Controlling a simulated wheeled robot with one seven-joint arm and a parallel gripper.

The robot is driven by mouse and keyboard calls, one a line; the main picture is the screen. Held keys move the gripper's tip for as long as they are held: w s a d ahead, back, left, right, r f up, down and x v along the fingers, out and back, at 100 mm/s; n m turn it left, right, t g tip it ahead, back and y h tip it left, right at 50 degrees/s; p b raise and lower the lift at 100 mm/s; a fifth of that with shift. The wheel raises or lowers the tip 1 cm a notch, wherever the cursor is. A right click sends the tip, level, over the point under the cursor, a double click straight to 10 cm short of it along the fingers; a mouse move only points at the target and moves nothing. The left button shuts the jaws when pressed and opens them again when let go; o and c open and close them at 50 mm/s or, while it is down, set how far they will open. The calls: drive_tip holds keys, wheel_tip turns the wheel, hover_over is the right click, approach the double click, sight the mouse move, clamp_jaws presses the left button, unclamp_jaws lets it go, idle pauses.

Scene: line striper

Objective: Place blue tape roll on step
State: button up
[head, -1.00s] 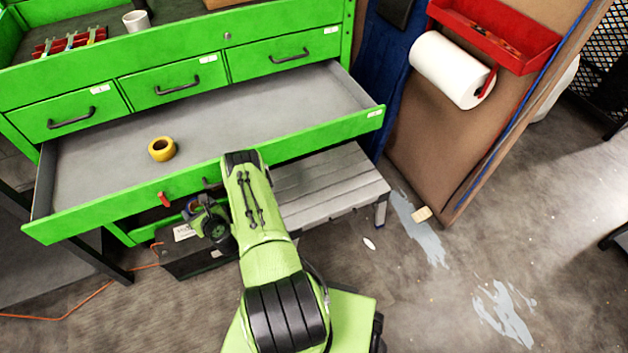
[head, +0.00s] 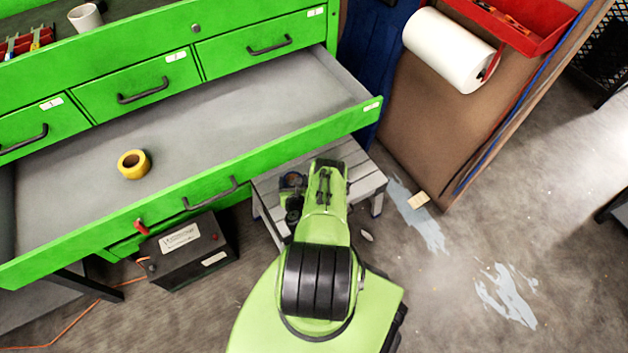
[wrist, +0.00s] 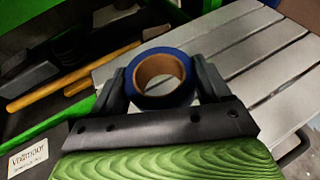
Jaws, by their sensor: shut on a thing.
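The blue tape roll (wrist: 160,77) is between the two fingers of my gripper (wrist: 160,85) in the wrist view, its round cardboard core facing the camera. My gripper is shut on it. The grey slatted step (wrist: 250,50) lies beyond and to the right of the roll; it also shows in the head view (head: 362,178). In the head view, my gripper (head: 291,182) is over the left part of the step. The roll cannot be made out there, and I cannot tell its height above the slats.
The open green drawer (head: 240,115) juts out beside the step, with a yellow tape roll (head: 134,164) inside. A black battery box (head: 190,250) stands on the floor at left. Hammers with wooden handles (wrist: 60,88) lie left in the wrist view. The step's right part is bare.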

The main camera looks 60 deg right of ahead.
wheel_tip(320, 180, down, 8)
drive_tip(key=b, duration=0.4)
drive_tip(key=shift+r, duration=0.3)
drive_tip(key=shift+f, duration=0.1)
drive_tip(key=o, duration=1)
drive_tip(key=shift+o, duration=0.2)
